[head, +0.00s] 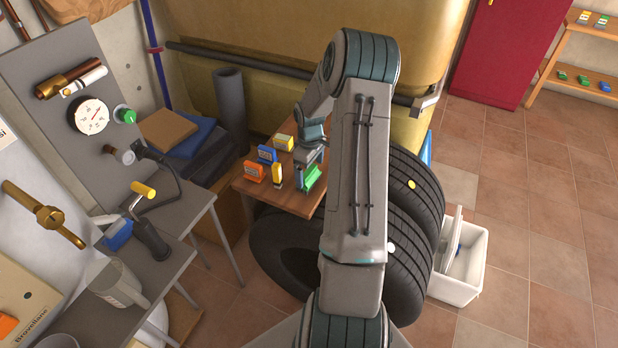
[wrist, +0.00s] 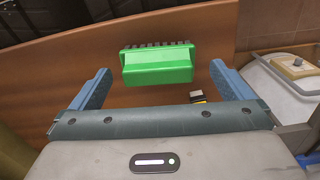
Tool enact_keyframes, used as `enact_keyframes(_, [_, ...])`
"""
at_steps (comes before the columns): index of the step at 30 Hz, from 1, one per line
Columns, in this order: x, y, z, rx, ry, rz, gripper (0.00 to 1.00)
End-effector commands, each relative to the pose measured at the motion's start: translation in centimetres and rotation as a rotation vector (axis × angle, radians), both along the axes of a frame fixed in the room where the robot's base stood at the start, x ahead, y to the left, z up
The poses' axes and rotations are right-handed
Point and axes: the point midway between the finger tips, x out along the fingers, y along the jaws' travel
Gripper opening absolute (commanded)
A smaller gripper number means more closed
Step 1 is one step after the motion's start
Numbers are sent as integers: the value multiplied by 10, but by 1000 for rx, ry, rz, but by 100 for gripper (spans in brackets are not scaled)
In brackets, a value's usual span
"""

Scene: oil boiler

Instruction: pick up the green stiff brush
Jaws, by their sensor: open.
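The green stiff brush (head: 311,179) lies on a small wooden table (head: 257,193), near its right front edge in the head view. In the wrist view the brush (wrist: 157,65) shows its green body, with a row of dark bristles along its far side. My gripper (wrist: 160,85) is open, with its two blue fingers apart on the left and right of the brush. The brush sits between and a little beyond the fingertips, and no finger visibly touches it. In the head view my gripper (head: 303,167) is right beside the brush, and my arm hides part of the table.
Orange (head: 254,172), blue (head: 267,154) and yellow (head: 284,143) brushes stand close by on the table, with another yellow one (head: 277,175) beside the green brush. Black tyres (head: 285,250) stand against the table's front and right. A white bin (head: 470,262) stands on the floor at right.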

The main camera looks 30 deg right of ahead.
Motion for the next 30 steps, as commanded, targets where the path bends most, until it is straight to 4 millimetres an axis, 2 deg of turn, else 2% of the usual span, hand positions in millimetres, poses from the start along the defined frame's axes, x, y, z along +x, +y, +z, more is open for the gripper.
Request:
enact_keyframes(9, [0, -3, -39, 1, 2, 1, 100])
enact_keyframes(19, [0, -3, -45, 0, 0, 0, 100])
enact_keyframes(23, [0, -3, -45, 0, 0, 0, 64])
enact_keyframes(30, [0, -3, -44, 0, 0, 0, 62])
